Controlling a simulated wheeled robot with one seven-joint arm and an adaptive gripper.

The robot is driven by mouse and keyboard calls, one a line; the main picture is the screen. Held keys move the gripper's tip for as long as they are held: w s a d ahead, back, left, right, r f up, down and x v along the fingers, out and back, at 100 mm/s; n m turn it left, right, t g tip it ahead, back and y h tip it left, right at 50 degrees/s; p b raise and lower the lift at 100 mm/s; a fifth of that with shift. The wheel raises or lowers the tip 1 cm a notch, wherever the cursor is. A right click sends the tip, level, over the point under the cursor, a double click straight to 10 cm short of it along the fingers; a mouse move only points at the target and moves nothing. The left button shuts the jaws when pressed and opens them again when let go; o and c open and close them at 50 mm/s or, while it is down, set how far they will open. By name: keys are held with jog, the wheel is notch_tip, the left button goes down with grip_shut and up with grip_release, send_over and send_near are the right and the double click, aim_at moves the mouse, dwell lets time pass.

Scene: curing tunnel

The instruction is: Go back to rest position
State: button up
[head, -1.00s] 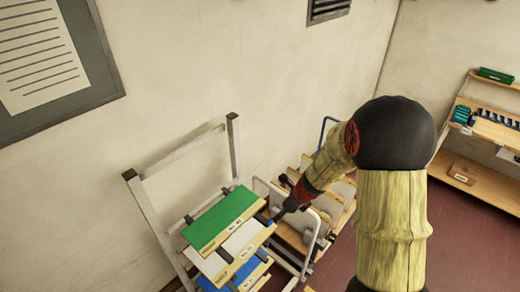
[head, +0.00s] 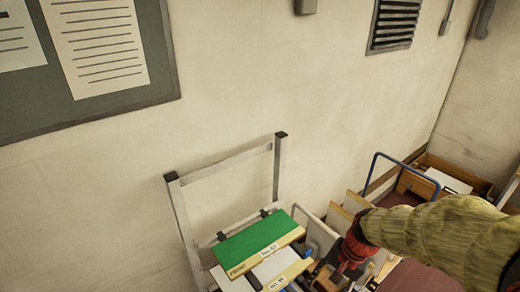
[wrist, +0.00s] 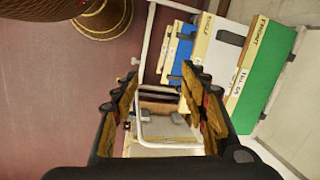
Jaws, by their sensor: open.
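My gripper (wrist: 163,88) is open and empty in the wrist view, with its two fingers spread to left and right. Between the fingers shows a white-framed cart or rack (wrist: 170,140) with boards, farther off. In the head view, my gripper (head: 330,276) is low in the picture, just right of the stacked boards, and partly cut off by the lower edge. Whether it touches anything there cannot be told.
A grey metal frame (head: 279,165) holds a green board (head: 258,240) with a labelled edge; the green board also shows in the wrist view (wrist: 268,85). A blue-railed cart (head: 405,160) stands at right by the wall.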

jog(key=s+f+n+t+h+b, duration=0.2)
jog(key=s+f+n+t+b, duration=0.3)
jog(key=s+b, duration=0.6)
notch_tip(320, 180, down, 3)
jog(key=n+b, duration=0.2)
jog(key=b, duration=1.1)
jog(key=shift+d+n+h+b, duration=0.3)
jog(key=shift+d+n+b, duration=0.05)
jog(key=shift+n, duration=0.05)
jog(key=shift+s, duration=0.1)
